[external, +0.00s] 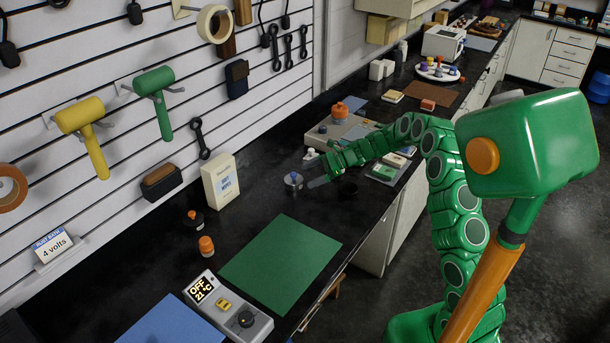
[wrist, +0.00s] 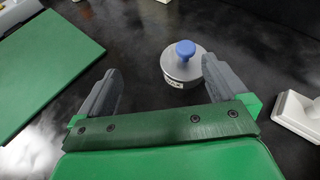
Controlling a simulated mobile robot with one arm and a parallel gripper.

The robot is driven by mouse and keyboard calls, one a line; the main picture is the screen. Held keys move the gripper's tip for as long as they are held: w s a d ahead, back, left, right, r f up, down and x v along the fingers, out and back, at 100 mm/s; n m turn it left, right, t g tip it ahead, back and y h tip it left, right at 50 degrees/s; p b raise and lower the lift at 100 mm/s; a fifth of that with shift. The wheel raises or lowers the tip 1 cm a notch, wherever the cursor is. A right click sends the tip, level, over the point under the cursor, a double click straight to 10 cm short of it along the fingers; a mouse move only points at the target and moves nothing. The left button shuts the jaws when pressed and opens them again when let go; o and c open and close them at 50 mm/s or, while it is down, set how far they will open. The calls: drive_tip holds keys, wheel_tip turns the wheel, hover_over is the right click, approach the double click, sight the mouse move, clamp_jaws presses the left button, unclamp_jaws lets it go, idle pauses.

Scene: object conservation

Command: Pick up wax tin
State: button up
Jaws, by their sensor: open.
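In the external view the tin (external: 293,181) sits on the counter just left of my gripper (external: 314,168). I cannot tell whether the right finger touches it.
A green mat (external: 281,262) lies nearer on the counter and shows left in the wrist view (wrist: 45,70). A white object (wrist: 298,115) lies right of the gripper. A white box (external: 220,181) and an orange-topped jar (external: 206,246) stand left. Bare counter surrounds the tin.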

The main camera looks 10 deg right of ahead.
sight(297, 179)
drive_tip(key=w+f, duration=0.1)
drive_tip(key=w+f+m, duration=0.1)
drive_tip(key=shift+w+f+t, duration=0.2)
drive_tip(key=shift+f+t, duration=0.1)
drive_tip(key=shift+a+f, duration=0.1)
drive_tip(key=shift+w+x, duration=0.15)
drive_tip(key=shift+x, duration=1.1)
drive_tip(key=shift+w+x, duration=0.2)
drive_tip(key=shift+x, duration=1.05)
drive_tip(key=shift+w+x, duration=0.15)
drive_tip(key=shift+x, duration=1.1)
drive_tip(key=shift+c, duration=0.5)
drive_tip(key=c, duration=1.2)
drive_tip(key=shift+r, duration=0.2)
